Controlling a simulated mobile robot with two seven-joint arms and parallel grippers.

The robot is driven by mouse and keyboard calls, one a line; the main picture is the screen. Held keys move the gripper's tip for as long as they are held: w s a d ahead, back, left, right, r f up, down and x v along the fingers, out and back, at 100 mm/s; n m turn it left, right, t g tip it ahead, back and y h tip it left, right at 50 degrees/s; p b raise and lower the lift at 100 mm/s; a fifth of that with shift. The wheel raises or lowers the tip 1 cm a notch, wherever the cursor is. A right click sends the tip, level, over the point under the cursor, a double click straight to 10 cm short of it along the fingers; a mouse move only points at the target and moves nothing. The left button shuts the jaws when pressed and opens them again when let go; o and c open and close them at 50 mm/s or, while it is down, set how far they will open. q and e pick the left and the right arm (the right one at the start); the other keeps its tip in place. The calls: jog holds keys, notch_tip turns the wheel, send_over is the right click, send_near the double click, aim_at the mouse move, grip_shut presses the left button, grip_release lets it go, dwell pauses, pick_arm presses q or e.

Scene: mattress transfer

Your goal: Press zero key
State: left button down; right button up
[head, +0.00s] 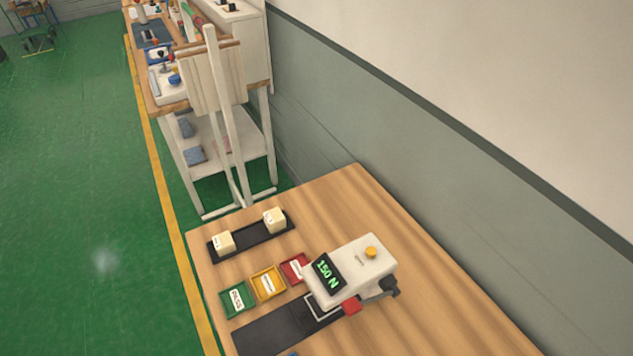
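A white tester (352,272) stands on the wooden table at the lower right. Its dark display (327,271) reads "150 N" in green. A round yellow-orange button (370,252) sits on its top, with small dark lettering beside it that I cannot read. A red block-like part (351,306) is at its front, and a dark grey part (390,286) sticks out at its right side. I cannot tell from lettering which part is the zero key. Neither of my grippers is in view.
The wooden table (440,300) is clear right of the tester. Green (236,299), yellow (267,283) and red (293,269) trays lie left of it. A black holder (250,238) bears two cream blocks. A dark mat (265,332) lies in front. A wall runs along the right.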

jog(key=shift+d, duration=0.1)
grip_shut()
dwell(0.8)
